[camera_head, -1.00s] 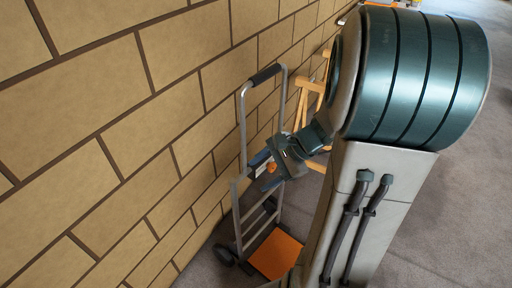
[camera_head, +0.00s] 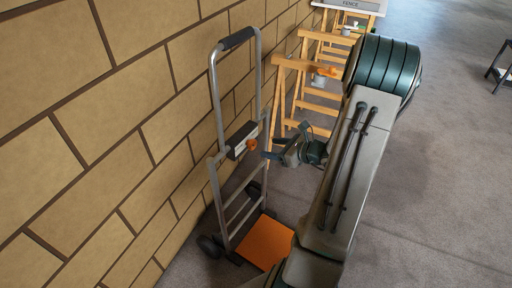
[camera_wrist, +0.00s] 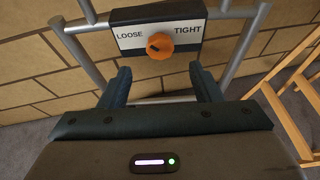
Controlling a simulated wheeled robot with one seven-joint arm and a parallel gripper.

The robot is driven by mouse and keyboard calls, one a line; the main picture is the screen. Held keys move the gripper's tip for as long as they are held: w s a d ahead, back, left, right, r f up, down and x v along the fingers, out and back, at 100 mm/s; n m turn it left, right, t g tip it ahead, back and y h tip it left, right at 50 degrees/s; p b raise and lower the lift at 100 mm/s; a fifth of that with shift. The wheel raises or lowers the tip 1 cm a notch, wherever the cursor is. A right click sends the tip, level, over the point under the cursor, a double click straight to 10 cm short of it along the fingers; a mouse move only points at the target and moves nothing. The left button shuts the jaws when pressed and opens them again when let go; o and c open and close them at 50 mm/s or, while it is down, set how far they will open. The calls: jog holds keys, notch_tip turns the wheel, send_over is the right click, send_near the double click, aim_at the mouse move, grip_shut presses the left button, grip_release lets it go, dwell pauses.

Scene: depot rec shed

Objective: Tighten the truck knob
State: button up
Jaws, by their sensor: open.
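The hand truck (camera_head: 218,105) stands upright against the brick wall, with an orange toe plate (camera_head: 266,241) on the floor. Its crossbar carries a panel (camera_head: 238,142) with an orange knob (camera_head: 252,144). In the wrist view the panel (camera_wrist: 131,32) reads LOOSE on the left and TIGHT on the right. The knob (camera_wrist: 159,45) sits between the words, with a small dark mark on its left part. My gripper (camera_wrist: 162,80) is open and empty, its two fingers pointing toward the panel, below and either side of the knob, apart from it. In the head view my gripper (camera_head: 270,153) is just right of the knob.
Wooden trestles (camera_head: 285,95) stand along the wall behind the truck, close to my arm. A pale table marked FENCE (camera_head: 350,6) is at the back. A dark stand (camera_head: 500,68) is at the far right. The carpeted floor (camera_head: 440,170) right of my arm is clear.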

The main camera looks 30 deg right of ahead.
aim_at(254, 145)
jog(key=x, duration=0.7)
jog(key=shift+w+a+f+b, duration=0.1)
jog(key=shift+w+a+b, duration=0.05)
jog(key=shift+w+b, duration=0.2)
jog(key=c, duration=1)
